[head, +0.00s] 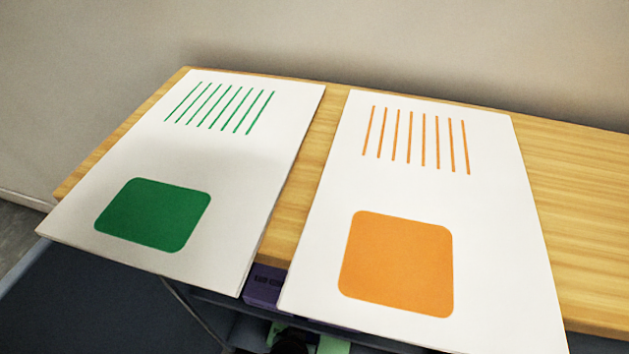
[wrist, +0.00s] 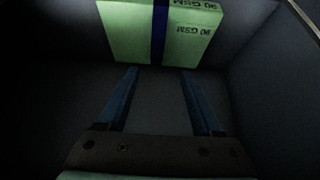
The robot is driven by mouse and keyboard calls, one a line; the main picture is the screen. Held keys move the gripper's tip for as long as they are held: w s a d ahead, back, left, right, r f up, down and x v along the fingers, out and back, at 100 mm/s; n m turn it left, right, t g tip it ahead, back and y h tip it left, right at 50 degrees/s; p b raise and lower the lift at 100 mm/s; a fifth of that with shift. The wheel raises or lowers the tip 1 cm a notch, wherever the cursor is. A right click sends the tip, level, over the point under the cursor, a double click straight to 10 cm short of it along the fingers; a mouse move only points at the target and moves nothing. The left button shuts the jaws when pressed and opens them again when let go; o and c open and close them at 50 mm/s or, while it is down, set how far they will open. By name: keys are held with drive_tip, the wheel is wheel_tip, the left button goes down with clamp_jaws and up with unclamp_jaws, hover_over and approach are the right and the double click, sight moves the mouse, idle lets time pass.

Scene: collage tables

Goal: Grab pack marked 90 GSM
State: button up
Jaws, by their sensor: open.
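The pack marked 90 GSM (wrist: 118,30) is a pale green block with a dark blue band around it. It stands ahead of my gripper (wrist: 155,72) in the wrist view, against the far side of a dark compartment. The marking shows on its top and on its front face, to the right of the band. My gripper is open, with its two blue fingers apart and nothing between them. The fingertips point at the lower edge of the pack; I cannot tell whether they touch it. In the head view a bit of pale green (head: 333,344) shows below the table, mostly hidden.
Dark compartment walls stand close on the left (wrist: 50,60) and right (wrist: 275,80) of my gripper. Above, a wooden table (head: 580,200) carries a white board with green marks (head: 235,155) and one with orange marks (head: 330,200), both overhanging its front edge. A purple box (head: 264,284) sits below.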

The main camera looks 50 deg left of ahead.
drive_tip(key=b, duration=0.3)
hover_over(307, 338)
wheel_tip(307, 338, down, 5)
drive_tip(key=b+x, duration=0.4)
drive_tip(key=x, duration=0.1)
drive_tip(key=shift+w+f+b, duration=0.1)
drive_tip(key=shift+w+b, duration=0.1)
drive_tip(key=shift+b, duration=0.2)
clamp_jaws()
idle(0.8)
drive_tip(key=shift+w+r, duration=0.15)
drive_tip(key=shift+r, duration=0.1)
